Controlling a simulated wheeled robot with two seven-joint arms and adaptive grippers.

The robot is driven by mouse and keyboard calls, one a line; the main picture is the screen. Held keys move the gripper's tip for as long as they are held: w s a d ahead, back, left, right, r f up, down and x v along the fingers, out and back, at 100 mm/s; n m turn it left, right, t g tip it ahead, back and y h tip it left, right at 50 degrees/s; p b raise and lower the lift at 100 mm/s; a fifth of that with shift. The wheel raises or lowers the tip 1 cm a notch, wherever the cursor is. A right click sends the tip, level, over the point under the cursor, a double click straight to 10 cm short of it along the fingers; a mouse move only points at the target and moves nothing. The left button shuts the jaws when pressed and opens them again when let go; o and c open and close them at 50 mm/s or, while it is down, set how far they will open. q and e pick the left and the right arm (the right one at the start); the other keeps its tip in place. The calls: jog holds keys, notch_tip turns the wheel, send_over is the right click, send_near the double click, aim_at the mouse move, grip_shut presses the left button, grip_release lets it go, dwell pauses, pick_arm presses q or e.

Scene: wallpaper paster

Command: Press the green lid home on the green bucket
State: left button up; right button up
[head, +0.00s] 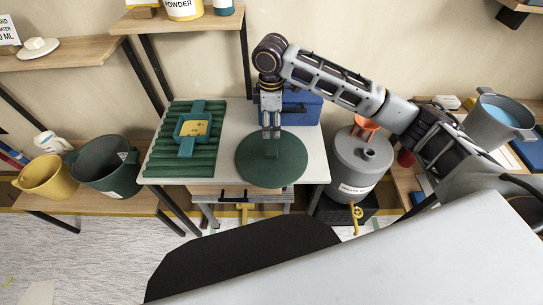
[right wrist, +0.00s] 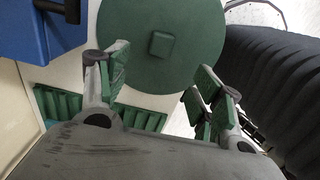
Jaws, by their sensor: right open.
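The green lid (head: 271,172), a wide dark green disc with a small square knob, lies level at the front right of the white table. It also shows in the right wrist view (right wrist: 190,65). I cannot tell whether a bucket is hidden under it. A dark green bucket (head: 103,178) stands open on the low left shelf, with a white label. My right gripper (head: 271,132) points down over the lid near the knob. Its fingers (right wrist: 157,72) are apart with nothing between them, and I cannot tell whether it touches the lid. My left gripper is not in view.
A green ribbed tray (head: 165,160) holds a tool at the table's left. A blue box (head: 301,108) stands behind the lid. A grey drum (head: 361,166) stands right of the table. A yellow bucket (head: 45,177) stands far left. A bare strip of table (head: 228,135) lies between tray and lid.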

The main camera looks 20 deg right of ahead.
jog(key=shift+f, duration=0.1)
send_over(271, 150)
notch_tip(271, 150, down, 8)
jog(key=shift+r+b, duration=0.1)
jog(key=shift+b, duration=0.25)
jog(key=shift+f, duration=0.35)
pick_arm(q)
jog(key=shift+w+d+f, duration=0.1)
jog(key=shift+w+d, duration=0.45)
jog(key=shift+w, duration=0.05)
